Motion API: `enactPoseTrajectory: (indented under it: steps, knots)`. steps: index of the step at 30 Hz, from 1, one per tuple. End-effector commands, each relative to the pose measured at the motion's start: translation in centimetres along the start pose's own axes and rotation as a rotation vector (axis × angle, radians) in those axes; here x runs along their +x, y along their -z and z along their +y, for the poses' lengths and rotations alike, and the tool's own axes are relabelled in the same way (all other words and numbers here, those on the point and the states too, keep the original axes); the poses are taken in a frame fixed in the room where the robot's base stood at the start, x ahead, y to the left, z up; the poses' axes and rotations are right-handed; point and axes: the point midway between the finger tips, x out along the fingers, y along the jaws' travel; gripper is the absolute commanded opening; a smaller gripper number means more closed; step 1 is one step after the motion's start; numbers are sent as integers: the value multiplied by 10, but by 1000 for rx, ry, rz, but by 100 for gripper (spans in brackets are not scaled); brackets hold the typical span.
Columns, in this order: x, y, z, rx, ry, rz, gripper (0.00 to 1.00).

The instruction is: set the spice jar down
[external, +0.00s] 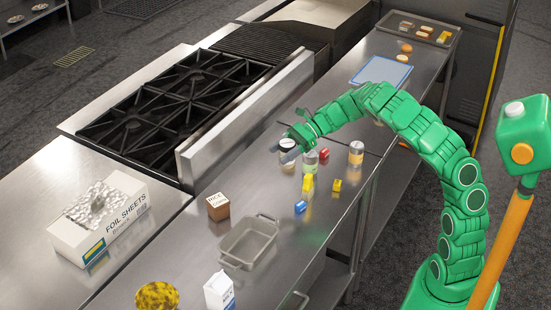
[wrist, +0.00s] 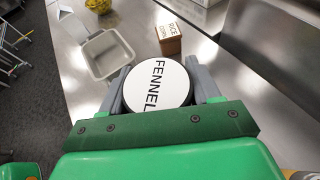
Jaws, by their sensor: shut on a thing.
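The spice jar has a round white lid marked FENNEL, seen from above in the wrist view (wrist: 157,85). In the external view the jar (external: 288,158) is at the end of my arm, over the steel counter (external: 335,215). My gripper (wrist: 160,92) is shut on the jar, with one grey finger on each side of the lid. It shows in the external view as well (external: 296,137). The jar's body is hidden under the lid in the wrist view. I cannot tell whether its base touches the counter.
A clear jar with a green label (external: 310,161) and a brown-labelled jar (external: 356,153) stand close by. Small red (external: 324,153), yellow (external: 308,183) and blue (external: 300,207) items lie near. A rice box (external: 217,206), metal tray (external: 249,241) and milk carton (external: 219,291) stand nearer the camera. The stove's raised edge (external: 245,120) runs alongside.

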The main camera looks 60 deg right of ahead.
Motion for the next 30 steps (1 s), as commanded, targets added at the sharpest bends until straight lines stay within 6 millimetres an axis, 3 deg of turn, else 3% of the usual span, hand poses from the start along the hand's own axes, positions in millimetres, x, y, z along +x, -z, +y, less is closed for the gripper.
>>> enactPoseTrajectory:
  steps: [5, 14, 24, 30]
  knots:
    - [25, -10, 7, -14, -30, 4, 28]
    - [117, -48, 44, -62, -139, 7, 28]
    - [222, -94, 112, -118, -271, 4, 28]
    - [265, -111, 151, -138, -331, 2, 28]
